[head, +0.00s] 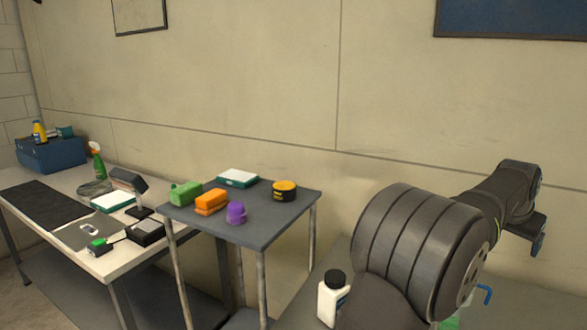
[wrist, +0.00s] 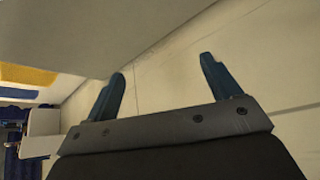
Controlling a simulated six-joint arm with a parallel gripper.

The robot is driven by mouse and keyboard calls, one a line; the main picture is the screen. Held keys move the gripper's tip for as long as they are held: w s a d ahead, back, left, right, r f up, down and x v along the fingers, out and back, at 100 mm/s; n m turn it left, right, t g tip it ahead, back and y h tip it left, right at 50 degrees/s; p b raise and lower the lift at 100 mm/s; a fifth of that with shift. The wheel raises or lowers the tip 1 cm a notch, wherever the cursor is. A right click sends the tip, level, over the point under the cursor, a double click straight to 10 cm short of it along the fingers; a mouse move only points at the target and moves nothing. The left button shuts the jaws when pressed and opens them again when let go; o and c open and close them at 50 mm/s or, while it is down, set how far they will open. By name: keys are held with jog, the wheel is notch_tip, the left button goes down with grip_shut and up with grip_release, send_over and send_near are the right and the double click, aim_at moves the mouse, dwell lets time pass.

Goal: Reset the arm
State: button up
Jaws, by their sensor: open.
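My arm is stretched out at the right of the head view, above a grey surface. My gripper (wrist: 162,82) shows in the wrist view with its two blue fingers spread apart. Nothing is between the fingers, and only bare wall lies behind them. In the head view, a small part of the gripper's blue fingers (head: 539,243) shows at the far right, and the rest is hidden behind the arm's end.
A grey stand (head: 270,221) holds a green block (head: 186,194), an orange block (head: 211,202), a purple item (head: 236,213), a yellow-and-black tin (head: 285,190) and a white-and-green box (head: 238,178). A white bottle (head: 331,300) stands close beside my arm. A cluttered white table (head: 130,262) is at left.

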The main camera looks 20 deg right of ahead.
jog(key=s+d+f+m+g, duration=0.1)
jog(key=s+d+m, duration=0.1)
jog(key=s+d, duration=0.5)
jog(key=d, duration=0.2)
jog(key=shift+d+f, duration=0.3)
jog(key=w+a+r+n+t, duration=0.1)
jog(key=w+a, duration=0.4)
jog(key=a, duration=0.4)
jog(key=w+a+r+n+t, duration=0.1)
jog(key=w+a+n, duration=0.1)
jog(key=w+a, duration=0.4)
jog(key=a, duration=0.4)
jog(key=shift+n, duration=0.3)
